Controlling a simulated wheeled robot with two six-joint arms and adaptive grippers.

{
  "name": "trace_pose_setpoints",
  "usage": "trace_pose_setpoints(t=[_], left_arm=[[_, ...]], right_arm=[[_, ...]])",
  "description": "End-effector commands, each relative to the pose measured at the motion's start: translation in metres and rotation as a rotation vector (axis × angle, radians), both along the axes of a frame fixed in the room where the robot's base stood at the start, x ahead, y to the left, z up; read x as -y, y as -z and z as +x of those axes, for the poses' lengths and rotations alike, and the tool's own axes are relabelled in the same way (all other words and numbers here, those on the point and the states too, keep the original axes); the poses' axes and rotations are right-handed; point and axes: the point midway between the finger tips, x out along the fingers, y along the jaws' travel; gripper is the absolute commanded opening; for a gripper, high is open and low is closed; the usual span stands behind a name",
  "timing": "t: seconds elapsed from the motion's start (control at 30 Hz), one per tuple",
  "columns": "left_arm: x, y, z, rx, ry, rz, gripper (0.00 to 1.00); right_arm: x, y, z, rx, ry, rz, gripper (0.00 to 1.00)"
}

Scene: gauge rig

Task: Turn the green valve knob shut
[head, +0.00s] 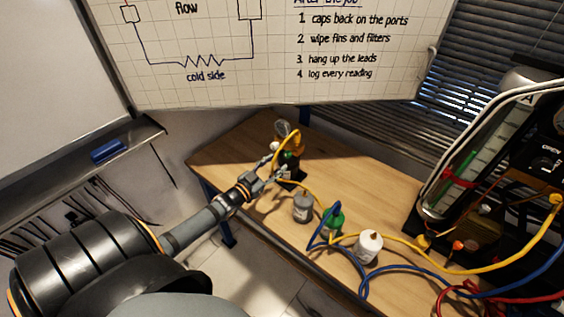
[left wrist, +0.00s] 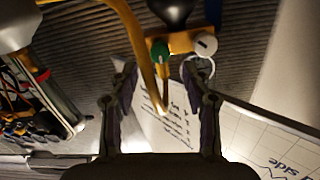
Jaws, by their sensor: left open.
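The green valve knob (left wrist: 160,53) shows in the left wrist view on a yellow fitting (left wrist: 183,44), with a white knob (left wrist: 206,45) to its right. My left gripper (left wrist: 158,78) is open; the green knob appears beyond the gap between its fingers, and nothing is held. In the head view the yellow-topped fitting (head: 292,141) stands on a black base at the table's far end. My left gripper (head: 275,170) reaches it from the left, close in front. My right gripper is not in view.
A yellow hose (left wrist: 140,50) crosses close to my left finger. Blue and yellow hoses run to the gauge unit (head: 480,160) at right.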

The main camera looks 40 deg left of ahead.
Motion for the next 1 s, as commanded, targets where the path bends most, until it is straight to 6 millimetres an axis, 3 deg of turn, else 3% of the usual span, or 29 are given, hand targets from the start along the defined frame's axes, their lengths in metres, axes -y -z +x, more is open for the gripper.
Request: trace_pose_setpoints(t=[0.1, 0.23, 0.63, 1.0], left_arm=[[0.002, 0.002, 0.024, 0.001, -0.003, -0.001, 0.49], [0.004, 0.0, 0.037, 0.001, -0.001, 0.0, 0.49], [0.004, 0.0, 0.043, -0.002, 0.0, -0.001, 0.47], [0.004, 0.0, 0.043, -0.002, 0.0, 0.0, 0.0]], right_arm=[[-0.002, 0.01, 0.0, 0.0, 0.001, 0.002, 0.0], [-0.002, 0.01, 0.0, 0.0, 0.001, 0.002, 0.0], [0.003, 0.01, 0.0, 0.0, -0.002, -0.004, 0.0], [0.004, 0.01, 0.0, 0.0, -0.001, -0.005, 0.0]])
